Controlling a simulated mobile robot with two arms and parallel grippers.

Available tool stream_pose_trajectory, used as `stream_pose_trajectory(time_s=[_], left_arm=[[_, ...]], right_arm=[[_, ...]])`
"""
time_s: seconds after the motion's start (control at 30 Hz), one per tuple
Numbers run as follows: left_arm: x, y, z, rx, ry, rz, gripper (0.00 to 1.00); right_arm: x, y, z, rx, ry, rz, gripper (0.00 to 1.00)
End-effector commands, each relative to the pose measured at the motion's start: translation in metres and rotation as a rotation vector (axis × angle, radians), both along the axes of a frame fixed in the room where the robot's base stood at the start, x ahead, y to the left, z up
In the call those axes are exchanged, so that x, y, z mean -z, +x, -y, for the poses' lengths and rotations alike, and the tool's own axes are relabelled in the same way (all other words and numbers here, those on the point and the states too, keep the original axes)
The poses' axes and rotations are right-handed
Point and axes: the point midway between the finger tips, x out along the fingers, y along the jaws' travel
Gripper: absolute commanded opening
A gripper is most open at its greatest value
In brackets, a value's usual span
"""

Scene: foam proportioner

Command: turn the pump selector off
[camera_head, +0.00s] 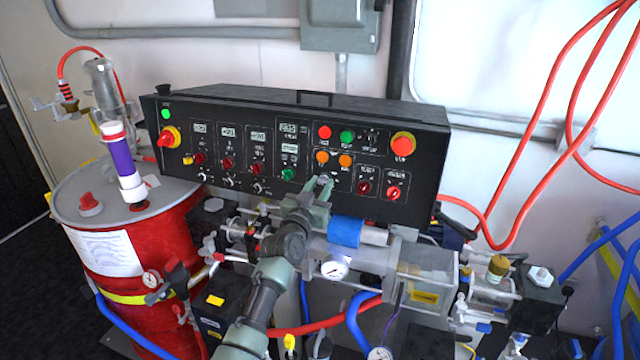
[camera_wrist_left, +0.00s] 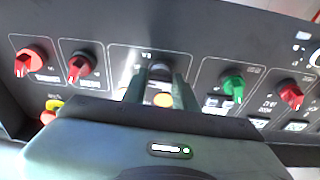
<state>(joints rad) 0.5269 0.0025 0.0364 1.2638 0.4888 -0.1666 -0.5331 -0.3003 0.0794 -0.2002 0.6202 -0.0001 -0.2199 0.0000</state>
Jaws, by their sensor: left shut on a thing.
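The black control panel (camera_head: 225,112) stands across the middle of the head view, with several knobs and buttons. My left gripper (camera_head: 320,187) reaches up to its lower middle, between a green knob (camera_head: 287,174) and a red knob (camera_head: 364,187). In the left wrist view, my left gripper (camera_wrist_left: 160,84) has its two fingers on either side of a dark knob (camera_wrist_left: 160,72), shut on it. I take this knob to be the pump selector; its label is not readable. The fingers and arm hide it in the head view. My right gripper is not in view.
Orange buttons (camera_head: 322,157) sit just above the gripper. A red-and-yellow emergency stop (camera_head: 403,145) is at the panel's right. A red drum (camera_head: 150,245) stands left; red hoses (camera_head: 545,95) hang right.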

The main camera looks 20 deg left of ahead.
Motion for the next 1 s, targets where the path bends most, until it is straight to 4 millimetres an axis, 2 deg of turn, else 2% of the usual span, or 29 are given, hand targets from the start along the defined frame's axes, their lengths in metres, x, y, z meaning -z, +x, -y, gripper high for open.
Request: stream_pose_trajectory(time_s=[0.57,0.6,0.67,0.7,1.0], left_arm=[[0.0034,-0.0004,0.001,-0.006,-0.04,-0.007,0.0],[0.0034,-0.0004,0.001,-0.006,-0.04,-0.007,0.31],[0.0032,-0.0004,0.0009,-0.006,-0.04,-0.007,0.48],[0.0029,-0.0003,0.0009,-0.006,-0.039,-0.006,0.5],[0.0015,-0.0009,0.0005,-0.007,-0.04,-0.003,0.5]], right_arm=[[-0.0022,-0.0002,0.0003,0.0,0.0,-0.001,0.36],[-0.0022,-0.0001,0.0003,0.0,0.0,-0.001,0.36],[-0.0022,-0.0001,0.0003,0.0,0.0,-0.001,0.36],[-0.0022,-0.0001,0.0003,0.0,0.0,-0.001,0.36],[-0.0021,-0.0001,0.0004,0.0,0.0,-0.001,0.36]])
